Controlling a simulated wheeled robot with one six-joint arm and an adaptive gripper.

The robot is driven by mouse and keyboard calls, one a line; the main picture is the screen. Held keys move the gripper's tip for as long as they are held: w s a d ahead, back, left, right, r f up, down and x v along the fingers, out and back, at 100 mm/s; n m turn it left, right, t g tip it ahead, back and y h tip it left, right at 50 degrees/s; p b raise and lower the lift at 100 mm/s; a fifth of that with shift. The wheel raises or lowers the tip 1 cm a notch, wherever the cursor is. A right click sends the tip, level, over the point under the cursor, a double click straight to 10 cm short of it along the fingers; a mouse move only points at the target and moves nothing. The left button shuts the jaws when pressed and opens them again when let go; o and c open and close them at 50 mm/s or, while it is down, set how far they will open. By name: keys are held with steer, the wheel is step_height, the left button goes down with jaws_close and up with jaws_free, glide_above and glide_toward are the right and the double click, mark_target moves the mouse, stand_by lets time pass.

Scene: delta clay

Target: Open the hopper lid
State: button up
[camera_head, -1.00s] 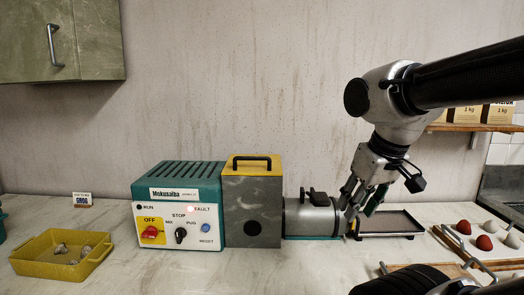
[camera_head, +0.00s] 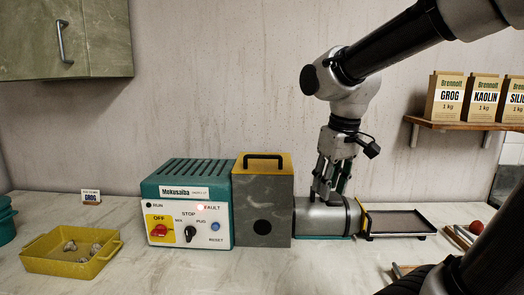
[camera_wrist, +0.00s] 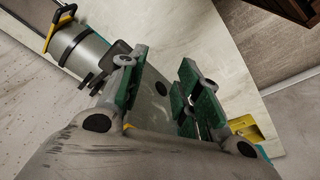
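The hopper (camera_head: 265,208) is a grey box with a dark round spot on its front, right of the teal control box (camera_head: 187,180). Its yellow lid (camera_head: 281,161) lies flat and closed on top, with a black bar handle (camera_head: 263,156). My gripper (camera_head: 327,194) points down over the metal barrel (camera_head: 310,217) right of the hopper, apart from the lid and handle. In the wrist view my gripper (camera_wrist: 164,62) has its green-padded fingers apart with nothing held between them. The barrel (camera_wrist: 82,50) and its black fitting (camera_wrist: 117,50) show there at upper left.
A yellow tray (camera_head: 35,264) with grey lumps sits at the left front. A dark flat tray (camera_head: 400,222) lies right of the barrel. Paper bags (camera_head: 446,98) stand on a wall shelf (camera_head: 470,125). A wall cabinet (camera_head: 100,40) hangs upper left. The counter before the machine is clear.

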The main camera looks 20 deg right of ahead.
steer(key=w+a+r+n, duration=0.3)
steer(key=w+a+n, duration=0.1)
steer(key=w, duration=0.3)
steer(key=w+a+r+n+h, duration=0.1)
steer(key=w+a+r+n, duration=0.25)
steer(key=w, duration=0.45)
steer(key=w+a+r+n, duration=0.3)
steer(key=w+n, duration=0.1)
steer(key=w, duration=0.3)
steer(key=x, duration=0.7)
steer(key=shift+s+a+f, duration=0.1)
steer(key=shift+f, duration=0.05)
jaws_close()
